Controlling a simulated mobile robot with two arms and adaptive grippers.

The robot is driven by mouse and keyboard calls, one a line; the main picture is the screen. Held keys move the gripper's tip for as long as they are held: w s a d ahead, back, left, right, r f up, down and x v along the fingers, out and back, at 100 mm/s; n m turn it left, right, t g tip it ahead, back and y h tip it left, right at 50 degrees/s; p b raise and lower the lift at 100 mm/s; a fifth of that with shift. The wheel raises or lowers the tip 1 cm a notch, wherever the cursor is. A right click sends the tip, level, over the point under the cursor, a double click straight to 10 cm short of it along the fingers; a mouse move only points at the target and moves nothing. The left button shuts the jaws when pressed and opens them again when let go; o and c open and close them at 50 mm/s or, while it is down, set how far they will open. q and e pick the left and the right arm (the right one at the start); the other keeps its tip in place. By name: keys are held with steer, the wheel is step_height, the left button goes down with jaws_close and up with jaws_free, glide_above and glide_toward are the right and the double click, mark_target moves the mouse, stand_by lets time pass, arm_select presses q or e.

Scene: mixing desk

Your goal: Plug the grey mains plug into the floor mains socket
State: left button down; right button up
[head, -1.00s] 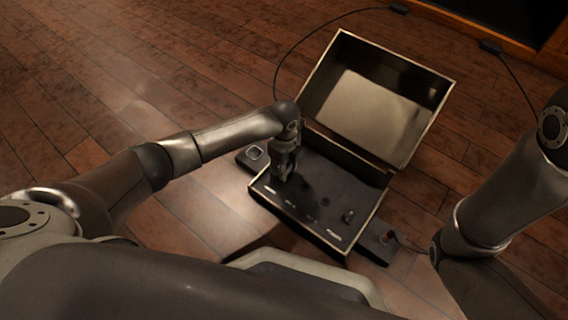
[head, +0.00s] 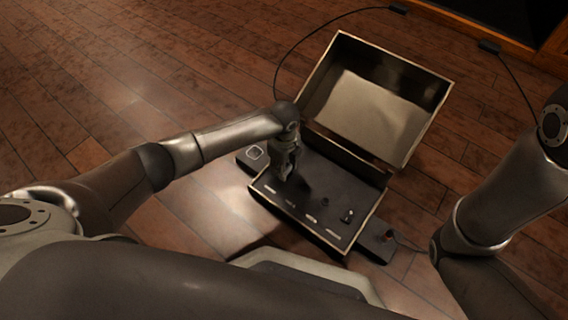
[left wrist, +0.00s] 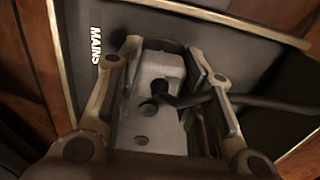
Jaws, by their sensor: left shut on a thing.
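My left gripper (head: 281,174) is low over the left end of the open case's dark panel (head: 318,190). In the left wrist view its two fingers are shut on the grey mains plug (left wrist: 158,68), one on each side. A black cable (left wrist: 255,101) leaves the plug to the right. White "MAINS" lettering (left wrist: 96,45) is on the dark surface beside the plug. The plug's far end is hidden, so I cannot tell if it touches the panel. A dark box with a pale-rimmed square face (head: 254,152), possibly the floor mains socket, lies left of the case. My right gripper is out of view.
The case lid (head: 372,115) stands open behind the panel. Small parts and white labels lie along the panel's front. A dark box with a red spot (head: 386,238) sits at the right. Cables cross the wooden floor (head: 130,80), which is clear at the left.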

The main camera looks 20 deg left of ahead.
arm_select(q)
steer(key=shift+f+b, duration=0.3)
steer(key=shift+f, duration=0.35)
stand_by(0.4)
steer(key=c, duration=0.9)
jaws_free()
steer(key=shift+r, duration=0.15)
step_height(320, 180, up, 12)
